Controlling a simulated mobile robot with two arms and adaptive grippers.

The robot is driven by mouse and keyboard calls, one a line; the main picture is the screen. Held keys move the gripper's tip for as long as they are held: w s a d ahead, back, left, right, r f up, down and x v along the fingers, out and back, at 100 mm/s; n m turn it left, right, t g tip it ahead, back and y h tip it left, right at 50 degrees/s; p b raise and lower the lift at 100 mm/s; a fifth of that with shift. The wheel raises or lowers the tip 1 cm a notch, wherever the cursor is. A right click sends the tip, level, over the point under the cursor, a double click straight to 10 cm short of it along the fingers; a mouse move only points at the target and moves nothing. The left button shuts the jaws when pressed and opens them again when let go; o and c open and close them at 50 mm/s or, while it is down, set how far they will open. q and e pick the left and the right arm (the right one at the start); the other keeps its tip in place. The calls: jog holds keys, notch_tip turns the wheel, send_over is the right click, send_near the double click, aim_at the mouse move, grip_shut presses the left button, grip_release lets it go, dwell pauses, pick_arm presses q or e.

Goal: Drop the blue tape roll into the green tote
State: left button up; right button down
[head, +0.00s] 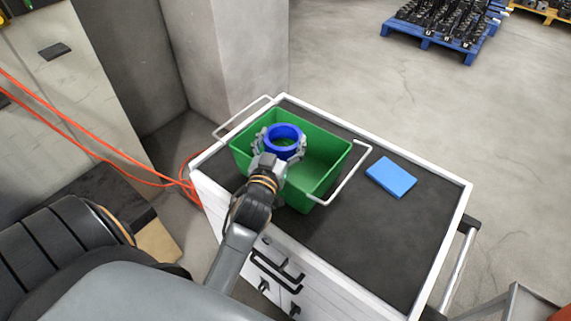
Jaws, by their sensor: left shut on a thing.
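The blue tape roll (283,133) is a thick ring held between the fingers of my left gripper (281,146). The gripper is shut on it, one finger on each side. In the head view the roll appears over the left half of the green tote (326,164). I cannot tell exactly how high above the tote floor it is. The green tote is an open box with white wire handles, standing on the dark top of a white cart. The visible part of its floor is bare. My right gripper is not in view.
A blue flat box (391,177) lies on the cart top (365,235), right of the tote. The cart has a white raised rim. A concrete pillar (222,55) stands behind it, and orange cables (95,148) run at the left. A loaded blue pallet (430,37) is far off.

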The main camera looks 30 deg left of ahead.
pick_arm(q)
jog(key=o, duration=1.1)
jog(key=shift+w, duration=0.1)
jog(key=shift+o, duration=0.2)
jog(key=shift+r, duration=0.1)
notch_tip(320, 180, up, 10)
